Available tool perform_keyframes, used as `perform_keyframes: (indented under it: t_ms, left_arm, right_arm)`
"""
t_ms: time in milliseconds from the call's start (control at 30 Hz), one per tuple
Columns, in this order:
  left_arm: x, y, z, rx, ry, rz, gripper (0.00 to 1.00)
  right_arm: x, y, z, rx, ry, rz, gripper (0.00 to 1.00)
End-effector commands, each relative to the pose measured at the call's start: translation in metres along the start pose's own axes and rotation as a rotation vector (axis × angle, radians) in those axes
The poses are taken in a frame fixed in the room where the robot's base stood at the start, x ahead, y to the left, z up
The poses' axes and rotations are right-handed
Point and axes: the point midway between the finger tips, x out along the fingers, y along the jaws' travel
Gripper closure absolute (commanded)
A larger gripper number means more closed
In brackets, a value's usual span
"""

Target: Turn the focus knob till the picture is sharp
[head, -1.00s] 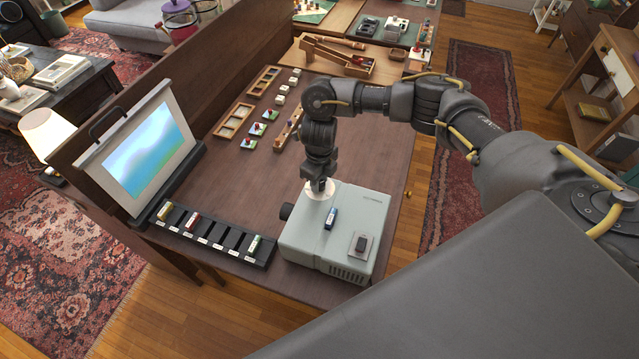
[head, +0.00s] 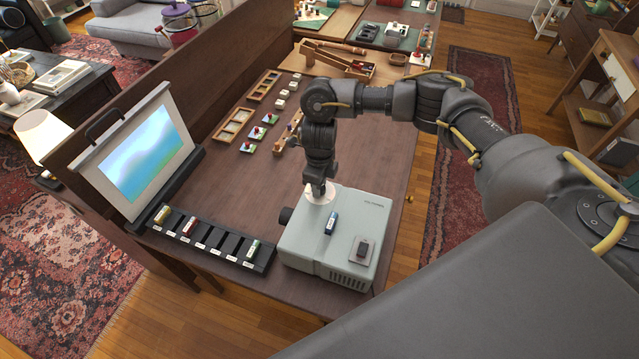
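The projector (head: 340,240) is a pale grey-green box near the front of the table, with a dark lens (head: 285,215) on its left side. A white round focus knob (head: 318,197) sits on its top. My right gripper (head: 319,190) points straight down at the knob; its fingertips are at the knob, and I cannot tell how far apart they are. The screen (head: 145,155) stands at the left and shows a blurred blue, white and green picture. My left gripper is not in view.
A black slide rack (head: 225,244) with several slots lies between screen and projector. Small picture tiles (head: 257,133) and wooden trays (head: 234,124) lie farther back. The table's middle is clear.

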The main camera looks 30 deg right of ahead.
Motion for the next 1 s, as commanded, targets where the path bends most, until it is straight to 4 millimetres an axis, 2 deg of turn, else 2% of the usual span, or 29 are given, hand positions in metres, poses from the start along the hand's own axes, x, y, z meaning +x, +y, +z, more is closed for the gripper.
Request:
perform_keyframes:
  t_ms: [33, 133, 467, 567, 800, 1000]
  left_arm:
    - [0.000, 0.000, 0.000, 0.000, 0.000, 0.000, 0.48]
    - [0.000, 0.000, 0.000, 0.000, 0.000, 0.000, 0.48]
    - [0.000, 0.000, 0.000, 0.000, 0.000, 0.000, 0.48]
    - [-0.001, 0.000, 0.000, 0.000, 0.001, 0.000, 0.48]
    - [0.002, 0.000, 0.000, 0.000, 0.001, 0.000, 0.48]
    - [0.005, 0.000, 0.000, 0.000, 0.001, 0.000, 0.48]
  right_arm:
    - [0.000, 0.000, 0.000, 0.001, 0.000, 0.000, 0.59]
    - [0.000, 0.000, 0.000, 0.001, 0.000, 0.000, 0.48]
    - [-0.004, 0.000, 0.000, -0.001, -0.001, -0.001, 0.48]
    - [-0.016, -0.001, 0.002, -0.002, -0.004, -0.003, 0.48]
    - [-0.063, -0.002, 0.001, -0.003, -0.004, -0.005, 0.48]
    - [-0.094, -0.001, 0.001, -0.001, -0.002, -0.002, 0.48]
